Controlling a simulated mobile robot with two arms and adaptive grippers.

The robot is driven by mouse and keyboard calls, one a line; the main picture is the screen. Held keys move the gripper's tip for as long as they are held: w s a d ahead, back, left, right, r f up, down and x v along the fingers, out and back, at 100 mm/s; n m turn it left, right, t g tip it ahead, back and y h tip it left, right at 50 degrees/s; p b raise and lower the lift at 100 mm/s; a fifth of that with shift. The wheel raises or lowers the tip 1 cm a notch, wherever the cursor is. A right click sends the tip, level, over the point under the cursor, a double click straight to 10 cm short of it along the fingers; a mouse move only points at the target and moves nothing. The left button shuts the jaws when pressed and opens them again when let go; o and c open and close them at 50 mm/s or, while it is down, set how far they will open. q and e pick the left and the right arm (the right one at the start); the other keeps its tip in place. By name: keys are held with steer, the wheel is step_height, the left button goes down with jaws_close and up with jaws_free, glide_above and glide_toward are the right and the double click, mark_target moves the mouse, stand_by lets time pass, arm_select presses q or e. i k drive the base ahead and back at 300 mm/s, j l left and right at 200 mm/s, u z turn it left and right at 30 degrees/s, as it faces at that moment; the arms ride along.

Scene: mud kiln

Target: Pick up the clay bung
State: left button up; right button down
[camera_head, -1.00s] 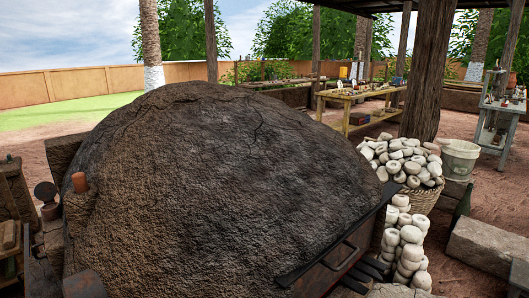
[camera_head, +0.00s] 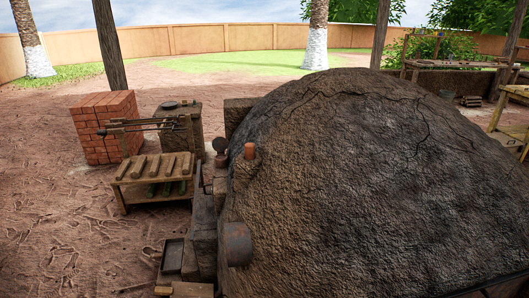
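A small orange-red clay plug (camera_head: 249,151), which looks like the clay bung, stands upright in a brown clay collar on the left flank of the large dark mud kiln (camera_head: 350,180). Its lower end is hidden in the collar. Neither of my grippers shows in this view.
Left of the kiln are a brick ledge (camera_head: 203,243), a wooden bench (camera_head: 137,192) with several slats, a block with long tools (camera_head: 180,120) and a red brick stack (camera_head: 104,125). A dark tray (camera_head: 172,256) is lower down. Open dirt ground lies further left.

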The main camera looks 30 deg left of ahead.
mark_target(249, 147)
steer(key=u, duration=0.75)
steer(key=i+j+u, duration=0.15)
steer(key=u, duration=0.25)
steer(key=i+j+u, duration=0.1)
steer(key=u, duration=0.25)
steer(key=i+u, duration=0.4)
steer(key=k+j, duration=0.05)
steer(key=k, duration=0.05)
